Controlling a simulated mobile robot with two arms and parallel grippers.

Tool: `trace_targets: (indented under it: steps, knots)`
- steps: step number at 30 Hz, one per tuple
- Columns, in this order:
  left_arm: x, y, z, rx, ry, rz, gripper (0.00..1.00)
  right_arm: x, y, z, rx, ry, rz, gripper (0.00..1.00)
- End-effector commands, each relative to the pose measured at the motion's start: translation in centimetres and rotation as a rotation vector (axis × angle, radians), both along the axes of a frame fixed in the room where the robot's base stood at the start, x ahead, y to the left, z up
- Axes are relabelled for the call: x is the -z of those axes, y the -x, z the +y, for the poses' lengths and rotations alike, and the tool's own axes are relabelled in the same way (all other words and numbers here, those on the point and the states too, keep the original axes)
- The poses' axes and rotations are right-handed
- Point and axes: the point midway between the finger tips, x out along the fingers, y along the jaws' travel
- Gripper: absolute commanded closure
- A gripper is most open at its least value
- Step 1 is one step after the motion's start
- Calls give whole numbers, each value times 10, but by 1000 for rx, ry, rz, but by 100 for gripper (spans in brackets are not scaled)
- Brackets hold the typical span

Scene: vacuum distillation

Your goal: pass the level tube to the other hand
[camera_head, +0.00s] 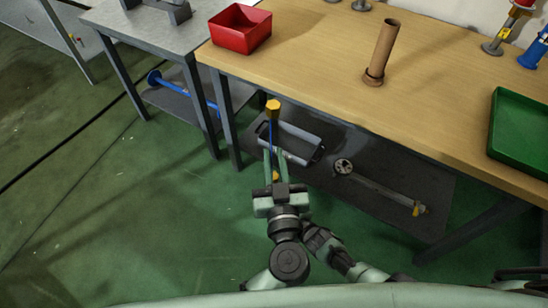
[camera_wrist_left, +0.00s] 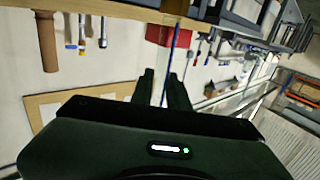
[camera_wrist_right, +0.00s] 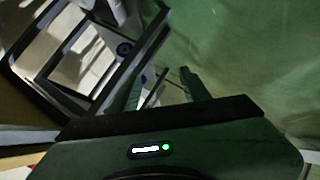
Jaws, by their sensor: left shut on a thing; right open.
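The level tube (camera_head: 272,135) is a thin clear tube with a blue line and yellow ends. In the head view it stands roughly lengthwise in my left gripper (camera_head: 274,153), with its far yellow end beyond the fingertips. My left gripper is shut on it, in front of the wooden bench. In the left wrist view the tube (camera_wrist_left: 171,52) runs up from between the fingers (camera_wrist_left: 165,78). My right gripper (camera_wrist_right: 163,82) shows in the right wrist view, fingers apart and empty, apart from the tube. I cannot make it out in the head view.
The wooden bench (camera_head: 330,60) carries a red bin (camera_head: 240,28), a brown upright cylinder (camera_head: 383,50) and a green tray (camera_head: 522,135). A grey crate (camera_head: 292,142) and a long metal part (camera_head: 380,187) lie on the lower shelf.

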Motion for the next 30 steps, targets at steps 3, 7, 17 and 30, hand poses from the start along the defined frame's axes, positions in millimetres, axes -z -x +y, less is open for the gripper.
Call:
trace_targets:
  steps: [3, 7, 17, 30]
  knots:
    - [-1, 0, 0, 0, 0, -1, 100, 41, 48, -28, 125, -34, 156, 53]
    - [0, 0, 0, 0, 0, -1, 100, 78, 103, -56, 264, -67, 315, 53]
    - [0, 0, 0, 0, 0, -1, 100, 144, 259, -118, 631, -119, 675, 53]
    - [0, 0, 0, 0, 0, -1, 100, 167, 405, -162, 970, -129, 941, 53]
